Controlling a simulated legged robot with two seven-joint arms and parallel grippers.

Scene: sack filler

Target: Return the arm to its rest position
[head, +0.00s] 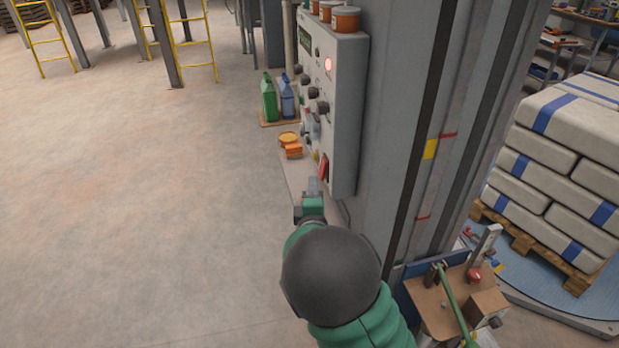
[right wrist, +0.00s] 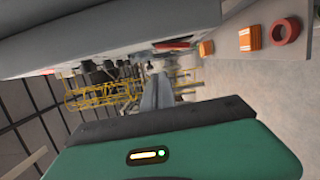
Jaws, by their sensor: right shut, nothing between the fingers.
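My right arm, green with a dark round joint, reaches forward beside the grey control cabinet (head: 345,110). My right gripper (head: 313,186) is shut and empty, close to the cabinet's lower front edge, just below a red lever (head: 324,168). I cannot tell whether it touches the cabinet. In the right wrist view the grey fingers (right wrist: 157,92) are together, and the cabinet's underside or face runs along the top. My left gripper is not in view.
The cabinet has knobs and a lit red button (head: 328,65). Orange items (head: 291,147) lie on a ledge, with green (head: 269,100) and blue jugs (head: 287,96) behind. Stacked sacks (head: 560,150) on a pallet stand right. A small bench (head: 432,305) is lower right. Floor at left is clear.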

